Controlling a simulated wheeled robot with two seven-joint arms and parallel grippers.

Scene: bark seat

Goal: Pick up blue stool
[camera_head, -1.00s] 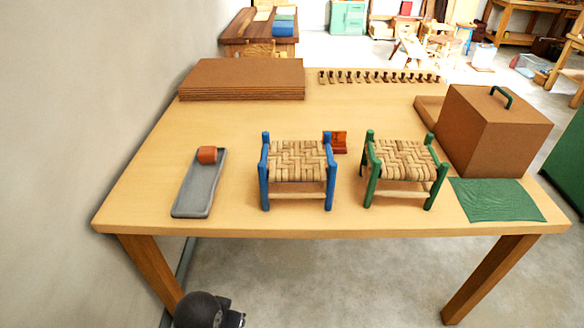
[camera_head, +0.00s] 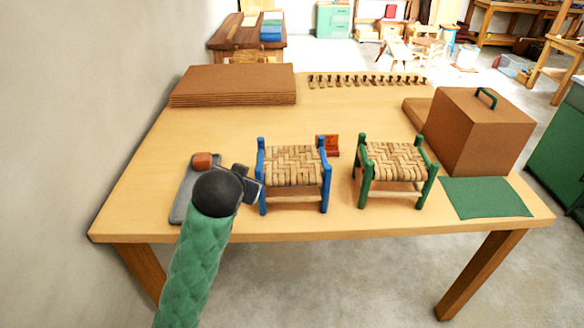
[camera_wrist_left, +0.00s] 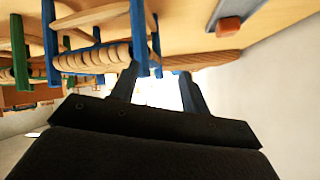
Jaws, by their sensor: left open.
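The blue stool (camera_head: 292,167), with blue posts and a woven tan seat, stands upright on the table in the head view. It also shows inverted and partly cut off in the left wrist view (camera_wrist_left: 141,35). My left gripper (camera_head: 250,182) is at the stool's left side, close to its front left post. In the left wrist view its fingers (camera_wrist_left: 158,75) are open, with blue posts just beyond or between the tips; I cannot tell whether they touch. My right gripper is not in view.
A green stool (camera_head: 394,165) stands to the right of the blue one. A grey tray (camera_head: 180,208) with an orange block (camera_head: 203,160) lies left, partly behind my arm. A brown box (camera_head: 477,135), green mat (camera_head: 485,198) and stacked boards (camera_head: 232,85) lie around the table (camera_head: 350,112).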

